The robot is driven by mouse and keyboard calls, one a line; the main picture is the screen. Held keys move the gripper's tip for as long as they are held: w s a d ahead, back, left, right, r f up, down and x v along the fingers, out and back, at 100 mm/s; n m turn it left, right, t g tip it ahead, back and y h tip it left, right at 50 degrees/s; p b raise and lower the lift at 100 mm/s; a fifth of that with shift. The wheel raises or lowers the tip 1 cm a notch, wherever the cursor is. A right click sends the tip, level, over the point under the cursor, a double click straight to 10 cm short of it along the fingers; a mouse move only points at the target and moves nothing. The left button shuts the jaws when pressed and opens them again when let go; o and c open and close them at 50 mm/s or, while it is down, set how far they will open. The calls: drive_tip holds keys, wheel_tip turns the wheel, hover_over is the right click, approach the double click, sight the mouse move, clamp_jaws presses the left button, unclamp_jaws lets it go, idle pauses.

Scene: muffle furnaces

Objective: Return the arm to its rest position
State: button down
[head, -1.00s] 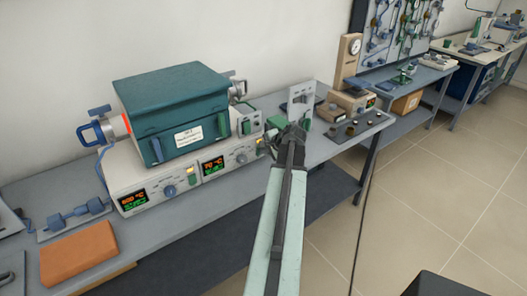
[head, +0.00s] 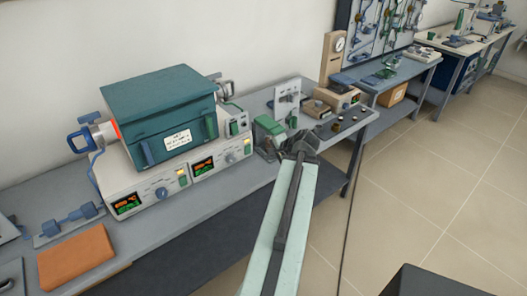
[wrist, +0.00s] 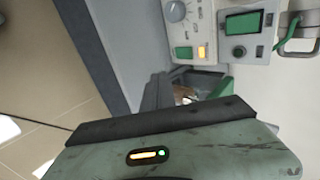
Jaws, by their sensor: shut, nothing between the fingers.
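My arm (head: 280,225) reaches forward from the bottom of the head view. My gripper (head: 300,148) is at its far end, in front of the bench edge and right of the furnace. It looks shut and empty, though its fingertips are small in the head view and mostly hidden in the wrist view. The teal furnace (head: 160,105) sits on white control units (head: 150,193) with lit displays, its left end glowing orange. In the wrist view, a control panel with a knob (wrist: 178,11) and an orange light shows above my gripper.
The grey bench (head: 185,222) runs along the wall. An orange slab (head: 75,255) lies at its near left. A green device (head: 268,132) stands close to my gripper. A second bench (head: 405,75) stands behind to the right. Tiled floor (head: 430,190) at right is open.

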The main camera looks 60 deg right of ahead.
drive_tip(key=shift+s+r, duration=0.1)
drive_tip(key=shift+s, duration=0.1)
idle(0.3)
drive_tip(key=shift+a, duration=0.1)
drive_tip(key=w+a+f+n+g+y+p, duration=0.1)
drive_tip(key=w+a+n+g+y, duration=0.3)
drive_tip(key=w+a, duration=0.8)
drive_tip(key=w+a+f+n+t+y+p, duration=0.1)
drive_tip(key=w+a+n+p, duration=0.1)
drive_tip(key=w+a+n, duration=0.75)
drive_tip(key=w+a+n+g, duration=0.1)
drive_tip(key=a+n, duration=0.2)
drive_tip(key=a, duration=0.9)
drive_tip(key=w+a+n+g+p, duration=0.1)
drive_tip(key=w+a+n+g, duration=0.1)
drive_tip(key=a, duration=1)
drive_tip(key=w+a+n+g+h+p, duration=0.1)
drive_tip(key=a+n, duration=0.3)
drive_tip(key=a, duration=0.8)
drive_tip(key=shift+w+a+r+g, duration=0.25)
drive_tip(key=shift+w+a+g, duration=0.15)
drive_tip(key=shift+w+g, duration=0.2)
